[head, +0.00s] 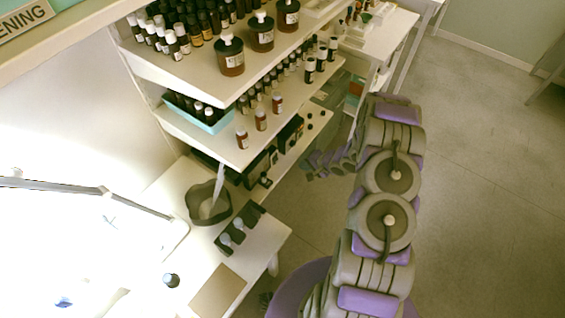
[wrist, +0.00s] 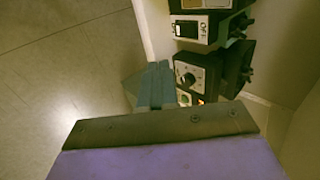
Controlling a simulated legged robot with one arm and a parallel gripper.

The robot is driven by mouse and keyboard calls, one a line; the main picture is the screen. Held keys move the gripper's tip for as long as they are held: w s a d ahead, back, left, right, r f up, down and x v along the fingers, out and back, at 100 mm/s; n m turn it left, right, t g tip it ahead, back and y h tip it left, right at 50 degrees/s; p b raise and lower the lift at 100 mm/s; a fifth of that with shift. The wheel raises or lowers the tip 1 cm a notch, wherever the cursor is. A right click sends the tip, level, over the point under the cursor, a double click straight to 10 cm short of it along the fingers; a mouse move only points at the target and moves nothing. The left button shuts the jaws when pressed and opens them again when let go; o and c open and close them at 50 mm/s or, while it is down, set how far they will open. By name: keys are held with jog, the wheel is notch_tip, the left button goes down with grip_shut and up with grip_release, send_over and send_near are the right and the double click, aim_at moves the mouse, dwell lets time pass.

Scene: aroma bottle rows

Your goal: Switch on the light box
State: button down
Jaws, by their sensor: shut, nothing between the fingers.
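No thing in view is plainly marked as the light box. In the wrist view, a dark box with a black rocker switch (wrist: 187,29) on a pale plate stands at the top; lettering that looks like "OFF" is beside the switch. Below it is a second dark box with a round dial (wrist: 187,76) and a small coloured spot near its lower edge. My gripper (wrist: 155,82) is shut and empty, just left of the dial box; contact cannot be told. In the head view, my gripper (head: 318,165) is right of the lower shelf, near the dark boxes (head: 290,133).
Above the boxes, shelves hold rows of bottles, large amber bottles (head: 231,56) and a teal tray (head: 203,112). A grey looped holder (head: 208,203) and a dark bottle stand (head: 238,230) are on the table at left. The floor (head: 475,150) at right is clear.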

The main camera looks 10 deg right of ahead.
aim_at(276, 159)
jog(key=shift+a, duration=0.1)
jog(key=x, duration=0.4)
jog(key=r+b+x, duration=0.1)
jog(key=x, duration=0.3)
jog(key=w+a+x, duration=0.1)
jog(key=x, duration=0.3)
jog(key=shift+w, duration=0.1)
jog(key=shift+w+a, duration=0.35)
jog(key=shift+w, duration=0.1)
jog(key=shift+b, duration=0.3)
jog(key=shift+a+f, duration=0.1)
jog(key=shift+f, duration=0.05)
jog(key=shift+w, duration=0.1)
